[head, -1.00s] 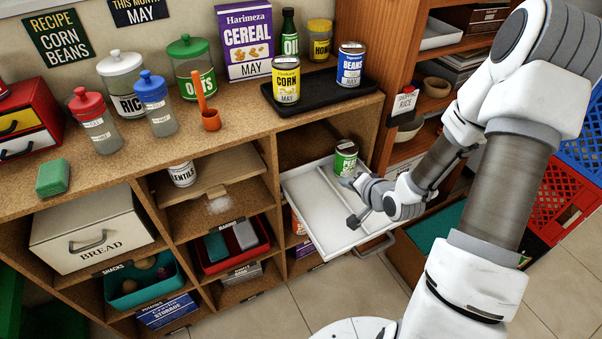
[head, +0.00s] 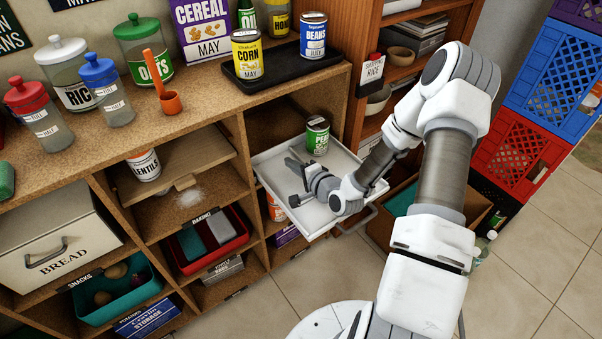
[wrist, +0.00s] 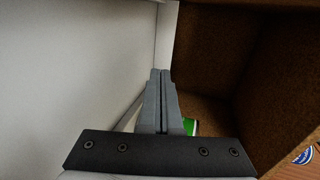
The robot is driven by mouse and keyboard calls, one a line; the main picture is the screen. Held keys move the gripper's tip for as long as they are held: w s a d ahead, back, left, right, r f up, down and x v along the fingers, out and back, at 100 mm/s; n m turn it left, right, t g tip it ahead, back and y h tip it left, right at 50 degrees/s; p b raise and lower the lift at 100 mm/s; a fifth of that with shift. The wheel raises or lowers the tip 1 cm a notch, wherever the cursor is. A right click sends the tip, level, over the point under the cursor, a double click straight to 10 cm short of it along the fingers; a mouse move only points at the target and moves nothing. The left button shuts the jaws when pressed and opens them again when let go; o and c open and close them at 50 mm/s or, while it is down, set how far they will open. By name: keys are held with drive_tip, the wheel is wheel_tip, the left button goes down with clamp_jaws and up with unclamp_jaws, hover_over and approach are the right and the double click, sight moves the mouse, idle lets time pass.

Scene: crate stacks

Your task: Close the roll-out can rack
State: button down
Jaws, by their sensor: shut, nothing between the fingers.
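The roll-out can rack (head: 270,163) is a white, shallow tray, pulled out of its bay in the wooden shelf unit in the head view. A green-labelled can (head: 317,136) stands upright toward its back. A handle (head: 357,221) shows at its front edge.
Above the rack, a black tray (head: 268,78) holds a corn can (head: 247,58), a beans can (head: 313,36) and other goods. Left of it are a lentils can (head: 144,165) and a red bin (head: 238,245). Crates (head: 520,145) stand at the right.

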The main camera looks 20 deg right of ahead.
sight(274, 150)
drive_tip(key=x, duration=0.3)
drive_tip(key=b+x, duration=0.1)
drive_tip(key=shift+w+a+r, duration=0.1)
drive_tip(key=shift+w+r, duration=0.1)
drive_tip(key=shift+w, duration=0.2)
drive_tip(key=shift+w+a, duration=0.25)
drive_tip(key=shift+w, duration=0.45)
